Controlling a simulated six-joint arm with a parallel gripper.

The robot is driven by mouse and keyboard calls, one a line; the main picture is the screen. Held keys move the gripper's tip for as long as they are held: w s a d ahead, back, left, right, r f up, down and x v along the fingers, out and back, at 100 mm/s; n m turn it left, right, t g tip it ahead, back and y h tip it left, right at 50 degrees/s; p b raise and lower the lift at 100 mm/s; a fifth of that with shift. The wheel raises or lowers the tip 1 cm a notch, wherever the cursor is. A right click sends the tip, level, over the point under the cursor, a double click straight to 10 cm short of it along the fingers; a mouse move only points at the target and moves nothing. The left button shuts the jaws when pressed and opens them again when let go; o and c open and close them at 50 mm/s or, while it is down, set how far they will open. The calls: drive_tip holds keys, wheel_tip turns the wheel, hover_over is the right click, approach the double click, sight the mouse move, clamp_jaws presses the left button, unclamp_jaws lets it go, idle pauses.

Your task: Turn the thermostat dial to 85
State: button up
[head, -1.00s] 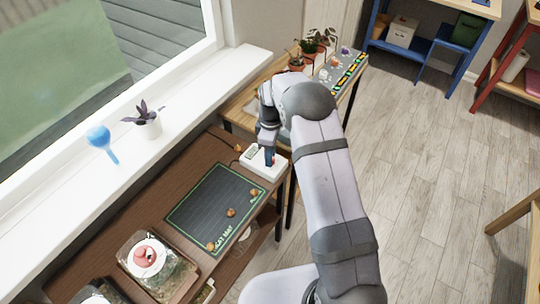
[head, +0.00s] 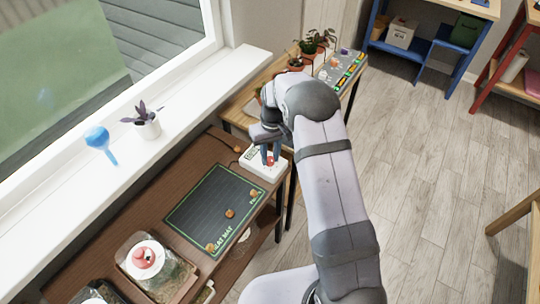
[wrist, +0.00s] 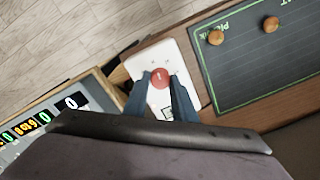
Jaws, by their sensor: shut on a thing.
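The thermostat is a white box (head: 256,167) at the far right end of the brown table, and it also shows in the wrist view (wrist: 147,60). Its red dial (wrist: 160,77) sits between the two blue fingers of my gripper (wrist: 161,88). My gripper points down at the box in the head view (head: 270,156) and is shut on the dial. A dark-edged display on the box is partly covered by a finger in the wrist view, and I cannot read its number.
A dark mat (head: 208,214) with several small brown pieces lies beside the thermostat. A glass tank (head: 160,270) stands at the near end of the table. A second table behind holds potted plants (head: 309,47) and a grey board (head: 343,67).

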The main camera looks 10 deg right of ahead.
drive_tip(key=m, duration=0.4)
drive_tip(key=shift+m, duration=0.3)
drive_tip(key=m, duration=0.4)
drive_tip(key=shift+r+m, duration=0.1)
drive_tip(key=shift+m, duration=0.2)
drive_tip(key=m, duration=0.4)
drive_tip(key=shift+m+t, duration=0.3)
drive_tip(key=shift+m, duration=1.8)
drive_tip(key=o, duration=1)
drive_tip(key=shift+s, duration=0.1)
drive_tip(key=shift+o, duration=0.2)
